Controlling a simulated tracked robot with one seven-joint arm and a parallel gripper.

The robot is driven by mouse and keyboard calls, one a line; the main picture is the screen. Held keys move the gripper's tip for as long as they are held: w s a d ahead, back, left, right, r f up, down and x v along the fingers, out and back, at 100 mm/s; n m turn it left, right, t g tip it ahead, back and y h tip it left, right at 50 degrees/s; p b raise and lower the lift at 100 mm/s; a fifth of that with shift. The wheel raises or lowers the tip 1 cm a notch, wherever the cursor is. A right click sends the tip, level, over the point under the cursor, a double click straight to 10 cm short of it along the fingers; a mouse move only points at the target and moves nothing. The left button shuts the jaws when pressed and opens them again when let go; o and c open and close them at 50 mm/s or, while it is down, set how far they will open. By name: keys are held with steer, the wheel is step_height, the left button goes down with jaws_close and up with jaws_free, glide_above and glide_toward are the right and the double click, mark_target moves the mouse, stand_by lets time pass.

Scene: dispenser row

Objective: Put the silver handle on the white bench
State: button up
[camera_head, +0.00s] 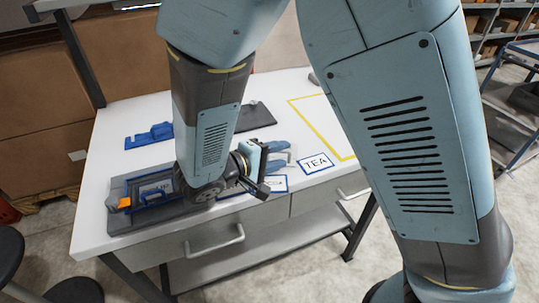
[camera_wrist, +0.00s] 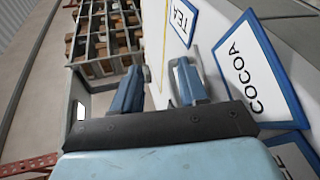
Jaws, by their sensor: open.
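The white bench (camera_head: 110,215) fills the middle of the head view; its top also shows in the wrist view (camera_wrist: 212,30). A silver bar handle (camera_head: 215,243) is on the left drawer front, with another silver handle (camera_head: 353,194) on the right drawer. I see no loose silver handle that I can make out clearly. My gripper (camera_head: 290,157) is low over the bench's front part, beside the TEA card. In the wrist view its two blue fingers (camera_wrist: 160,88) stand apart, with no object clearly held between them. My arm hides part of the bench top.
A TEA card (camera_head: 316,163) and a COCOA card (camera_wrist: 250,65) are near my gripper. A dark tray (camera_head: 118,222) with a blue-framed item is at the front left. A blue part (camera_head: 150,136) lies behind it. A yellow outline (camera_head: 305,98) marks the bench's right side.

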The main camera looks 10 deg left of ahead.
steer(key=a+t, duration=0.1)
steer(key=s+a+f+n+t, duration=0.1)
steer(key=a+f+y, duration=0.1)
steer(key=a, duration=0.1)
steer(key=shift+s+a+n+t, duration=0.1)
steer(key=shift+s+n+t, duration=0.2)
steer(key=shift+s+t, duration=0.1)
steer(key=shift+r+x, duration=0.1)
steer(key=shift+x, duration=1.75)
steer(key=shift+r+x, duration=0.15)
steer(key=shift+x, duration=1.7)
steer(key=shift+a, duration=0.15)
jaws_close()
